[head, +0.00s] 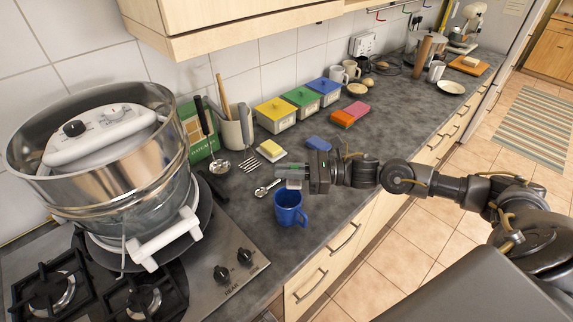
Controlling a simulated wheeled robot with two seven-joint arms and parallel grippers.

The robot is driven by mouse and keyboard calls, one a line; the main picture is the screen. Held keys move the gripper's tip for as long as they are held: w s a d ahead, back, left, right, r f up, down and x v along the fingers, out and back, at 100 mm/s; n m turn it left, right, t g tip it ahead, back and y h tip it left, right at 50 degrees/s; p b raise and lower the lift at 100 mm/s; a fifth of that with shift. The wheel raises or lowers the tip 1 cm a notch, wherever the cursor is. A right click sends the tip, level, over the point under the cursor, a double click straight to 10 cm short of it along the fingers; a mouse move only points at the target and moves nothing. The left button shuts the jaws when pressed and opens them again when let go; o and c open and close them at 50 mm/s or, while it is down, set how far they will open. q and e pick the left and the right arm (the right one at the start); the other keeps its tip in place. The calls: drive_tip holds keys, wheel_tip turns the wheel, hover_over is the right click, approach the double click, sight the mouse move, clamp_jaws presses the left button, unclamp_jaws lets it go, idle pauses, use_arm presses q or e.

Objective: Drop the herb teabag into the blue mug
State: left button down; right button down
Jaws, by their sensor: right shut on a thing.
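The blue mug (290,211) stands upright on the grey worktop, near its front edge, with its handle to the right. My right gripper (286,174) comes in from the right and is shut on a small pale thing (294,184), which looks like the herb teabag. The gripper's fingers hide part of it. It hangs over the back rim of the mug in this view; the exact height above the mug is hard to tell. My left gripper is not in view.
A spoon (267,188) lies left of the mug. Yellow, green and blue boxes (276,115) line the wall. A steamer pot (110,190) on the hob fills the left.

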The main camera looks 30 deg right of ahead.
drive_tip(key=c, duration=1.5)
unclamp_jaws()
drive_tip(key=shift+s+d+f+b, duration=0.25)
drive_tip(key=shift+d+b, duration=0.15)
drive_tip(key=shift+d, duration=0.1)
drive_tip(key=shift+r+b+v, duration=0.2)
drive_tip(key=shift+b+v, duration=2.05)
drive_tip(key=shift+v, duration=2.6)
drive_tip(key=shift+a+f, duration=0.1)
drive_tip(key=shift+a, duration=0.05)
